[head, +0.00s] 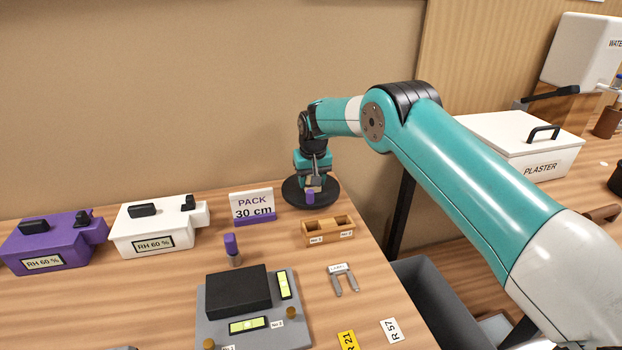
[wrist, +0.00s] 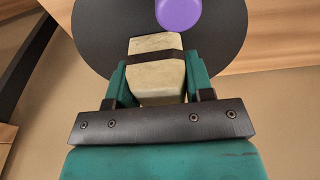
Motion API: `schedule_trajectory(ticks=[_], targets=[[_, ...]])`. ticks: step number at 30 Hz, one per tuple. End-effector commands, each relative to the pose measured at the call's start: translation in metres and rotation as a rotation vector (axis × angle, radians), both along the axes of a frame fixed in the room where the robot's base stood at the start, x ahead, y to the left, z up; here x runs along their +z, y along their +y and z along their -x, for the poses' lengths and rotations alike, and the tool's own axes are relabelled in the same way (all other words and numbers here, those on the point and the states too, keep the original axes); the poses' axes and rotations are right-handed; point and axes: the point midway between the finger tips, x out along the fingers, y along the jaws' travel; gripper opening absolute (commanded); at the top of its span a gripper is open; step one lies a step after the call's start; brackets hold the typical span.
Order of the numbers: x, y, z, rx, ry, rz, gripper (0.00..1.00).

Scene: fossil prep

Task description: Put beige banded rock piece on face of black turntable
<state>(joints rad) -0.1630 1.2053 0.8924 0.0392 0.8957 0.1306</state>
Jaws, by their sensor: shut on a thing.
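The beige banded rock piece (wrist: 157,88), pale with one dark band across it, is between the two green fingers of my gripper (wrist: 157,72) in the wrist view. My gripper is shut on it. In the head view my gripper (head: 313,182) points down over the black turntable (head: 331,196), a round dark disc at the back right corner of the table. The turntable also fills the space behind the rock in the wrist view (wrist: 222,30). Whether the rock touches the disc I cannot tell.
A purple-topped item (head: 310,197) stands close in front of my gripper, at the disc. A wooden holder (head: 328,230) and the "PACK 30 cm" sign (head: 252,204) stand nearby. The wall is close behind.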

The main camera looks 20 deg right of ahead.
Motion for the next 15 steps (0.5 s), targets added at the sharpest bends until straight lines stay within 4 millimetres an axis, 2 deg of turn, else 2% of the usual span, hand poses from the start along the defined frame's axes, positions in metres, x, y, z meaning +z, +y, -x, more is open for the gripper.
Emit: schedule_trajectory(ticks=[1,3,4,11,15], targets=[[-0.0015,0.0001,0.0001,0.000,0.000,0.000,0.52],[-0.0010,0.0001,0.0000,0.000,0.000,0.000,0.68],[-0.0010,0.0001,0.0000,0.000,0.000,0.000,0.73],[-0.0007,0.0001,0.0001,0.000,0.000,0.000,0.73],[0.0065,0.0002,0.0005,0.000,-0.001,0.000,0.73]])
